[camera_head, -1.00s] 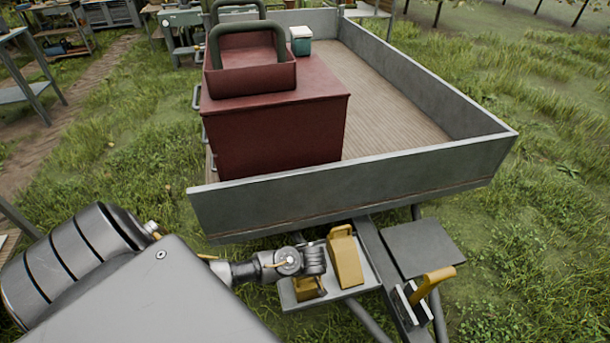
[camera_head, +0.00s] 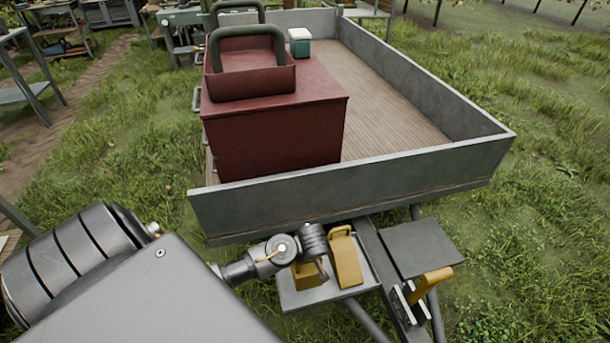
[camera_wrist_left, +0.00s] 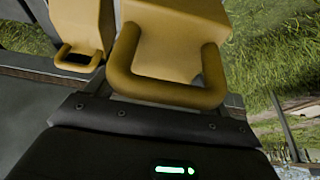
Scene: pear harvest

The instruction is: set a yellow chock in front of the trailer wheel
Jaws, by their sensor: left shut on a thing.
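My left gripper (camera_head: 318,264) is shut on the handle of a yellow chock (camera_head: 304,277) over the left part of the grey tray on the trailer's drawbar. My gripper hides part of this chock in the head view. In the left wrist view the held chock (camera_wrist_left: 175,45) fills the middle, with its handle bar close against the gripper. A second yellow chock (camera_head: 346,262) stands upright on the tray (camera_head: 322,294), just right of the held one. It also shows at the left of the left wrist view (camera_wrist_left: 82,28). No trailer wheel shows. My right gripper is out of view.
The trailer's grey front wall (camera_head: 350,190) stands right behind the gripper. A yellow lever (camera_head: 433,281) and a flat grey plate (camera_head: 421,247) are to the right on the drawbar. A red chest (camera_head: 275,135) sits on the trailer bed. Grass lies on both sides.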

